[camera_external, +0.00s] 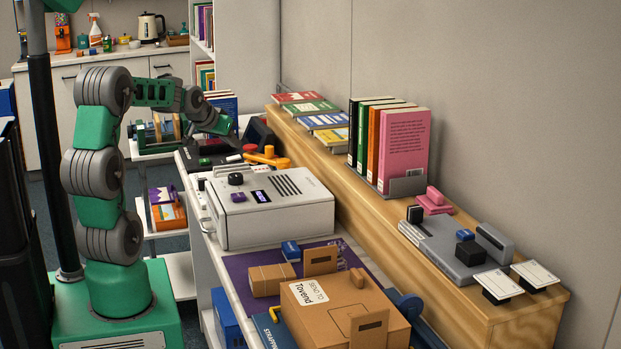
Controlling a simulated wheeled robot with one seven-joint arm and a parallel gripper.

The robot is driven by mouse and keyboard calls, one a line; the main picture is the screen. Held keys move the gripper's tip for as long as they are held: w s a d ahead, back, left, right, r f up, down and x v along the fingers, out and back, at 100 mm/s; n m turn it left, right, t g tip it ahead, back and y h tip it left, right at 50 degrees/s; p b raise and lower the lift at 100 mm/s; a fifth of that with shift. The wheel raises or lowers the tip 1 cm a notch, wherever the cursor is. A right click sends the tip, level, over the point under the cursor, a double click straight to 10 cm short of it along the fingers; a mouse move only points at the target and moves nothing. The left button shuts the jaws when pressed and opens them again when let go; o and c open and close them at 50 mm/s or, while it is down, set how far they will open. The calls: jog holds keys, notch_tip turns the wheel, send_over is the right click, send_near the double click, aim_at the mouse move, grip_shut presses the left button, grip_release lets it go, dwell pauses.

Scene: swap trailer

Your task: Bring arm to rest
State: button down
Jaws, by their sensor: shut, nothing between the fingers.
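My green and grey arm (105,175) rises from its green base at the left, bends at the top and reaches right over the workbench's far end. My gripper (231,133) is at the arm's far end, tilted downward, small and partly dark against the things behind it. It is shut with nothing seen in it. It is above the bench's far end, near a black device with a red button and a yellow-orange handle (268,158). Its exact gap to these is hard to tell.
A white machine (265,212) stands on the bench. Nearer are a cardboard box (345,312) and smaller parcels on a purple mat (236,266). A wooden ledge (345,180) along the wall holds upright books (402,148), flat books and a grey device (455,250). A white shelf cart stands behind the arm.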

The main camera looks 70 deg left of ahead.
jog(key=shift+s+d+r, duration=0.25)
jog(key=shift+s+r, duration=0.1)
jog(key=shift+m+h, duration=0.8)
jog(key=w+d, duration=0.1)
jog(key=d, duration=0.2)
jog(key=w+d, duration=0.1)
jog(key=d, duration=0.2)
jog(key=w+d+p, duration=0.1)
jog(key=d, duration=0.3)
jog(key=shift+w, duration=0.3)
jog(key=d, duration=0.4)
jog(key=d+m+h+p, duration=0.1)
jog(key=d, duration=0.4)
jog(key=d+m+g+h, duration=0.1)
jog(key=d, duration=0.4)
jog(key=shift+w+d+f+p, duration=0.2)
jog(key=shift+f+p, duration=0.1)
jog(key=shift+f, duration=0.05)
jog(key=s+d+f+m+g+h+p, duration=0.1)
jog(key=s+d+m, duration=0.1)
jog(key=s+d, duration=0.3)
jog(key=s+d+f+m+g+h+p, duration=0.1)
jog(key=s+d, duration=0.5)
jog(key=d, duration=0.8)
jog(key=shift+s+f+m+g, duration=0.15)
jog(key=shift+f+m+g, duration=0.35)
jog(key=shift+f+g, duration=0.15)
